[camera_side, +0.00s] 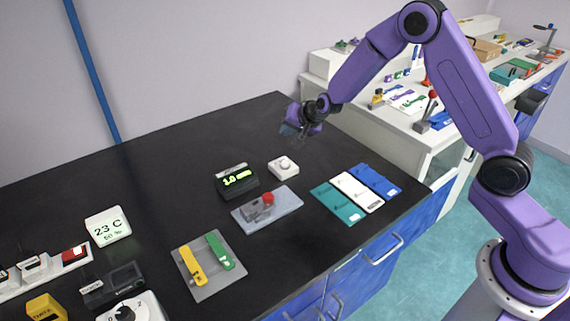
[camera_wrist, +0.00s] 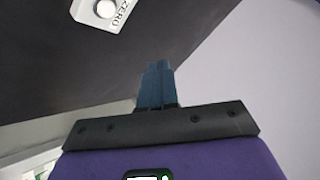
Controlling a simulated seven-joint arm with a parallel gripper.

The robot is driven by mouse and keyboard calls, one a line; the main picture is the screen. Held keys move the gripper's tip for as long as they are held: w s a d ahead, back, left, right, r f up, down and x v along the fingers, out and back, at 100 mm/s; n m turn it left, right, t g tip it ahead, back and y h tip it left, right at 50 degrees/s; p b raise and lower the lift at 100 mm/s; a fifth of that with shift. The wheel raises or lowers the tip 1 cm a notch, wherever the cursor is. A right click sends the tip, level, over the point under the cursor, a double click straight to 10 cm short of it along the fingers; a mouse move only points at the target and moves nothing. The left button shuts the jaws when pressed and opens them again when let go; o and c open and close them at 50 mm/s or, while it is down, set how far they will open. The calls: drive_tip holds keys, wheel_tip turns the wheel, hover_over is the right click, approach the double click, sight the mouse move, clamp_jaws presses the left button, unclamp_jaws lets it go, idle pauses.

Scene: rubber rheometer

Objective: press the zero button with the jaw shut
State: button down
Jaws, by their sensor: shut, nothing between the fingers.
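The zero button is a round white knob on a small white box (camera_side: 283,167), standing on the black bench behind the grey plate. In the wrist view the box (camera_wrist: 118,14), lettered ZERO, is at the top edge, left of centre and partly cut off; its round button (camera_wrist: 105,8) shows. My gripper (camera_side: 299,133) is in the air above and behind the box in the side view, apart from it. In the wrist view its blue-grey fingers (camera_wrist: 158,67) are together and empty, pointing below and right of the box.
A black display (camera_side: 237,181) reading 1.0 stands left of the box. A grey plate (camera_side: 285,211) with a red knob is in front. Teal, white and blue panels (camera_side: 357,191) lie to the right. The black bench (camera_side: 185,150) is clear at the back left.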

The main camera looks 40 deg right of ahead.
sight(288, 165)
drive_tip(key=shift+f, duration=0.1)
drive_tip(key=shift+f, duration=4.3)
drive_tip(key=shift+f, duration=0.2)
drive_tip(key=shift+f, duration=0.25)
drive_tip(key=shift+f, duration=0.45)
drive_tip(key=shift+r, duration=0.9)
drive_tip(key=shift+r, duration=0.1)
